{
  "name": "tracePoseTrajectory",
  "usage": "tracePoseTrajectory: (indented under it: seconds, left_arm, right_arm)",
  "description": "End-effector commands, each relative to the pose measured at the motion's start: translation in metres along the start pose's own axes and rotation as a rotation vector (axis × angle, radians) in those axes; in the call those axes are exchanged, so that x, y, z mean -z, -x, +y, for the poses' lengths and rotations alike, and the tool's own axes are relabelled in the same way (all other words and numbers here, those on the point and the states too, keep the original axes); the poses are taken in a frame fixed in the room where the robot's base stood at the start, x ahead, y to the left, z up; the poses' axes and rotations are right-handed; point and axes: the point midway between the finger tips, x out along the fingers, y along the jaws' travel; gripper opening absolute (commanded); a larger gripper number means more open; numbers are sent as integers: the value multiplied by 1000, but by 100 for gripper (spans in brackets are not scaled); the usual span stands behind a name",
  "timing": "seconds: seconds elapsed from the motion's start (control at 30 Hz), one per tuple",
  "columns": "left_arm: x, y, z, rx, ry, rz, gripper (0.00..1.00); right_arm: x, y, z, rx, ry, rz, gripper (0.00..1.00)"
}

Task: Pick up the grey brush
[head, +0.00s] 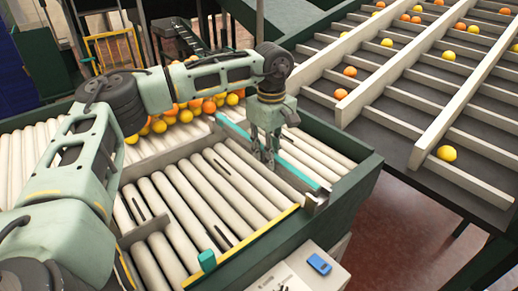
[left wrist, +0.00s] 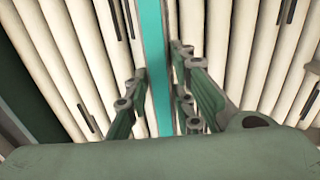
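My left gripper (head: 264,156) points down over the roller bed, close to the long teal strip (head: 291,167). In the left wrist view its two fingers (left wrist: 158,75) are apart. The teal strip (left wrist: 156,30) shows in the gap between them. I see nothing held, and I cannot tell whether the fingertips touch the strip. I cannot pick out a grey brush for certain in either view. The gripper and arm hide part of the rollers. My right gripper is not in view.
Pale rollers (head: 185,200) lie in a dark green frame (head: 350,195). Oranges and yellow fruit (head: 187,112) crowd the far end. A sloped rack (head: 400,105) with scattered fruit stands right. A blue object (head: 319,264) lies on a pale box at the front.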

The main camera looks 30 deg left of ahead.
Motion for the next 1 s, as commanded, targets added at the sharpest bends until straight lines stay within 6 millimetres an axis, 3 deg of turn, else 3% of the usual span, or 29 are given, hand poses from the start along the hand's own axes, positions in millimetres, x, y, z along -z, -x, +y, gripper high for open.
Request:
tracePoseTrajectory:
  seconds: [0.2,0.67,0.97,1.0]
  left_arm:
    - [0,0,0,0,0,0,0]
    - [0,3,1,-2,0,0,0]
    - [-1,39,2,-6,-1,0,0]
    - [-11,43,3,-3,-8,0,0]
  right_arm:
    - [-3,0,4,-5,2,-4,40]
    - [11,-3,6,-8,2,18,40]
    - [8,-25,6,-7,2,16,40]
    - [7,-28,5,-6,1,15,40]
